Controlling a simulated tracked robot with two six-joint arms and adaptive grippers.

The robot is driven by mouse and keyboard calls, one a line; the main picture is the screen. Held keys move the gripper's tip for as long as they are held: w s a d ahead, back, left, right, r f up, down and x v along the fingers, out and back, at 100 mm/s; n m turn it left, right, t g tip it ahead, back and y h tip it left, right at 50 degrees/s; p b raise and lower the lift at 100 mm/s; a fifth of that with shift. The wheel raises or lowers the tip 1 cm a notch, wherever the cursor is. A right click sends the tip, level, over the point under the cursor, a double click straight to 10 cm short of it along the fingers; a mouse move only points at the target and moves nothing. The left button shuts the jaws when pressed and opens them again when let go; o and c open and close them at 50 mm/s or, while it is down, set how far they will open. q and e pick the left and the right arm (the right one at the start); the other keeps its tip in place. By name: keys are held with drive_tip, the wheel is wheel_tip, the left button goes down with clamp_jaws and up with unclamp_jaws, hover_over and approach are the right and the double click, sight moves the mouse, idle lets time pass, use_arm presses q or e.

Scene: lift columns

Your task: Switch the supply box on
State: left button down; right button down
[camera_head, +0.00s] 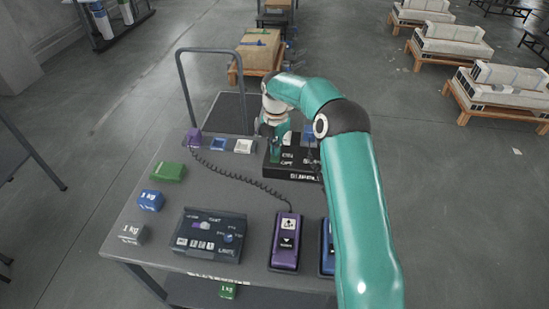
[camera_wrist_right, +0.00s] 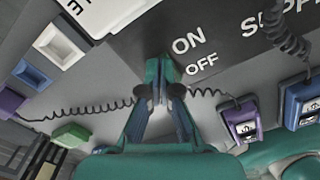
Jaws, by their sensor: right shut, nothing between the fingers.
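The supply box (camera_head: 283,172) is a black box with white lettering at the far right part of the table. In the right wrist view the supply box (camera_wrist_right: 225,40) shows the words ON and OFF on its face. My right gripper (camera_head: 275,148) reaches over the left part of the box in the head view. In the wrist view my right gripper (camera_wrist_right: 160,82) is shut and empty, with its fingertips just left of ON and OFF. The switch itself is not clearly visible; the fingers may hide it. I cannot tell whether the fingertips touch the box. My left gripper is out of view.
A grey cart table (camera_head: 140,265) carries a purple pendant (camera_head: 286,243) on a coiled cable, a blue pendant (camera_head: 326,248) partly behind my arm, a dark control panel (camera_head: 208,235), and several small weights such as the green one (camera_head: 168,172). Boxes on pallets (camera_head: 260,50) stand behind.

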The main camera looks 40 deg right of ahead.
drive_tip(key=shift+f, duration=0.25)
drive_tip(key=shift+r, duration=0.15)
drive_tip(key=shift+r+p, duration=0.6)
drive_tip(key=shift+p, duration=0.05)
wheel_tip(320, 180, up, 6)
drive_tip(key=p, duration=0.4)
drive_tip(key=shift+f+p, duration=0.15)
drive_tip(key=shift+p, duration=0.2)
